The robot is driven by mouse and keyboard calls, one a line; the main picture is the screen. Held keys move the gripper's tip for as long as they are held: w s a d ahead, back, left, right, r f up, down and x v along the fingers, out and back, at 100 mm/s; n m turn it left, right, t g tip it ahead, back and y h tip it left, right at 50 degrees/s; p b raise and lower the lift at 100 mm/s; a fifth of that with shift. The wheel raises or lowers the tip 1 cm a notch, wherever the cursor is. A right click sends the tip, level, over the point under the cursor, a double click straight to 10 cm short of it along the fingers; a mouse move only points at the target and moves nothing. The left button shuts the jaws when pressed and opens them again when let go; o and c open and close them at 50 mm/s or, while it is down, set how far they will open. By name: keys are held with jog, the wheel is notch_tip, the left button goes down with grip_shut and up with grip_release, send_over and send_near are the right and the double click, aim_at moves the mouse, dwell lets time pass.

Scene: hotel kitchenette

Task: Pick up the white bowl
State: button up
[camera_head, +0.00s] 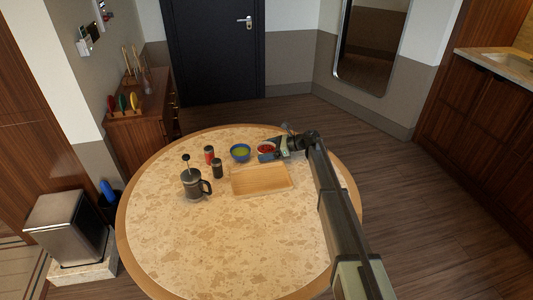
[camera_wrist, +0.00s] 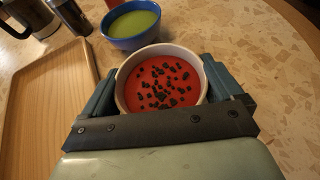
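The white bowl (camera_wrist: 122,98) holds something red with dark bits on top. It is at the centre of the wrist view, and in the head view the bowl (camera_head: 267,154) is at the far side of the table. My gripper (camera_wrist: 162,70) has its fingers spread wide, one on the left and one on the right of the bowl, very close to its outer wall. I cannot tell whether they press on it. The near side of the bowl is hidden by my gripper. In the head view, my gripper (camera_head: 275,151) reaches the bowl from the right.
A blue bowl (camera_head: 240,158) with green contents stands just left of the white bowl. A wooden tray (camera_head: 261,180) lies in front. A French press (camera_head: 193,184), a dark shaker (camera_head: 217,168) and a red shaker (camera_head: 209,155) stand further left. The near table (camera_head: 230,245) is clear.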

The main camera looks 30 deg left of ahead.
jog(key=c, duration=0.4)
jog(key=shift+c, duration=0.2)
notch_tip(320, 180, up, 9)
jog(key=shift+r, duration=0.1)
jog(key=shift+s+a+r, duration=0.25)
jog(key=r, duration=0.1)
send_over(260, 180)
jog(key=shift+f, duration=4.9)
